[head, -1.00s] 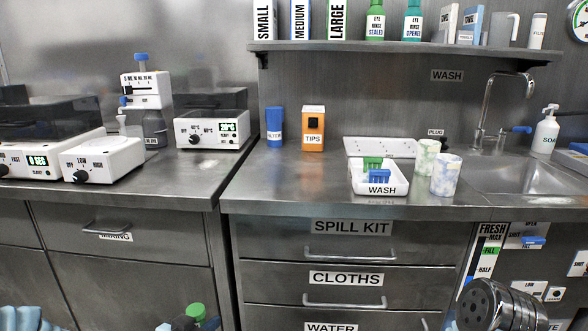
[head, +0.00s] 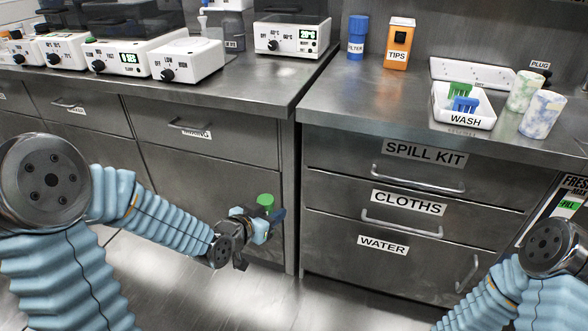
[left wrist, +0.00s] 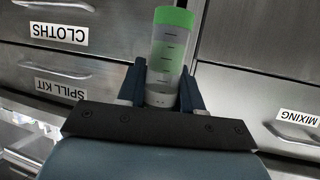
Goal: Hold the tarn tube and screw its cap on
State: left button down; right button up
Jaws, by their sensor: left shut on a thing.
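My left gripper (head: 264,222) is shut on a clear tube (left wrist: 165,62) with a green top (left wrist: 174,18). The green top (head: 265,200) shows above the fingers in the head view. In the left wrist view the dark blue fingers (left wrist: 161,90) stand on both sides of the tube, which has dark marks along its wall. The tube looks near upright in the head view. The green top looks like a cap; whether it is screwed tight cannot be told. No name is readable on the tube. My right arm shows at the right, but its gripper is out of view.
The gripper is in front of the lower cupboard fronts, below the counter edge. A drawer stack labelled SPILL KIT (head: 424,150), CLOTHS and WATER stands to the right. A white WASH tray (head: 462,121) with green and blue pieces is on the counter. The floor below is clear.

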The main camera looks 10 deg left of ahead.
pick_arm(q)
jog(key=d+f+m+g+h, duration=0.5)
jog(key=d+f+m+h, duration=0.2)
jog(key=d+f, duration=0.5)
jog(key=d, duration=0.3)
jog(key=shift+d+m+g, duration=0.2)
jog(key=shift+m+g, duration=0.2)
